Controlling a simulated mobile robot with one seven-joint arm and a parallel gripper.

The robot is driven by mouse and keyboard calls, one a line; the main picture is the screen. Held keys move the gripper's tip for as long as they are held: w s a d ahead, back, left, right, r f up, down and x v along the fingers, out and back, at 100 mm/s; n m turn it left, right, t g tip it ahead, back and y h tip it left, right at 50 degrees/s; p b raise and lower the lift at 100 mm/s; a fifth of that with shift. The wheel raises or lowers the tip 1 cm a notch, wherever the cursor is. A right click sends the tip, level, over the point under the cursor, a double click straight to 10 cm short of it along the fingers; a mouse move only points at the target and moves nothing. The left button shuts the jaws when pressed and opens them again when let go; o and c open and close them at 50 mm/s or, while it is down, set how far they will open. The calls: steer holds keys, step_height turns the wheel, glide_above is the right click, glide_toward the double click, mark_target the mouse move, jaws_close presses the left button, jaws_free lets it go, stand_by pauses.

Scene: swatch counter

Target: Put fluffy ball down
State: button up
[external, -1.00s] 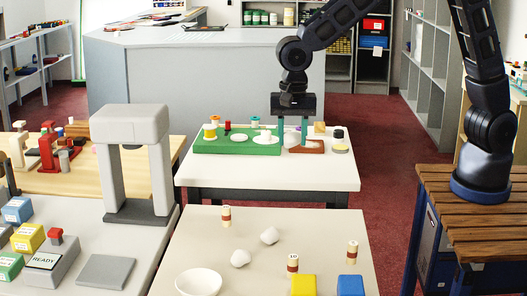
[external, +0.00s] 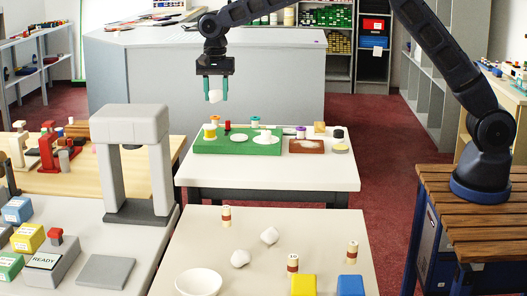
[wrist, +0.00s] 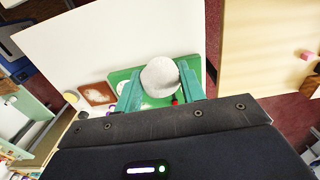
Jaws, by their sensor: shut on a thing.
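The fluffy ball (external: 215,96) is a small whitish ball held between the teal fingers of my gripper (external: 215,90), high above the far white table. In the wrist view the ball (wrist: 160,77) sits between the two fingertips of my gripper (wrist: 161,88), with a finger on each side. Below it is a green tray (external: 262,148) with spools and white discs; it also shows in the wrist view (wrist: 118,76). A brown tray (external: 300,146) with a whitish patch lies to the right of the green tray.
The white table (external: 330,178) has bare room in front of the trays. A grey arch-shaped stand (external: 112,170) stands at left.

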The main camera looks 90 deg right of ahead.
mark_target(218, 164)
step_height(218, 164, down, 20)
steer(key=shift+d+r, duration=0.1)
stand_by(0.5)
steer(key=o, duration=0.9)
